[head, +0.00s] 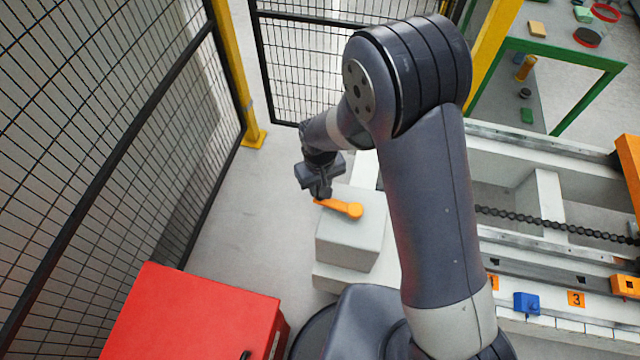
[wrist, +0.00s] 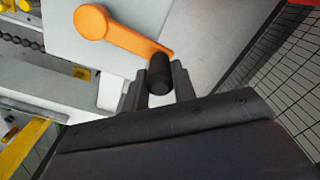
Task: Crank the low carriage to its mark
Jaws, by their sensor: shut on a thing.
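The orange crank (head: 341,208) lies on top of a light grey box (head: 346,245) at the near end of the gantry. In the wrist view, the orange crank arm (wrist: 125,38) runs from its round hub to a black knob (wrist: 159,75). My gripper (head: 320,190) is at the left end of the crank; in the wrist view its fingers (wrist: 158,88) are shut on the black knob. The low carriage is not clearly identifiable; an orange block (head: 626,286) sits on the front rail at the right edge, near a blue block (head: 526,303) and a plate marked 3 (head: 576,299).
A red cabinet (head: 190,318) stands at the lower left. Black mesh fencing (head: 110,130) with yellow posts (head: 236,75) closes off the left and back. A dark chain (head: 555,227) runs along the gantry. A green-framed table (head: 512,90) with small items stands behind it.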

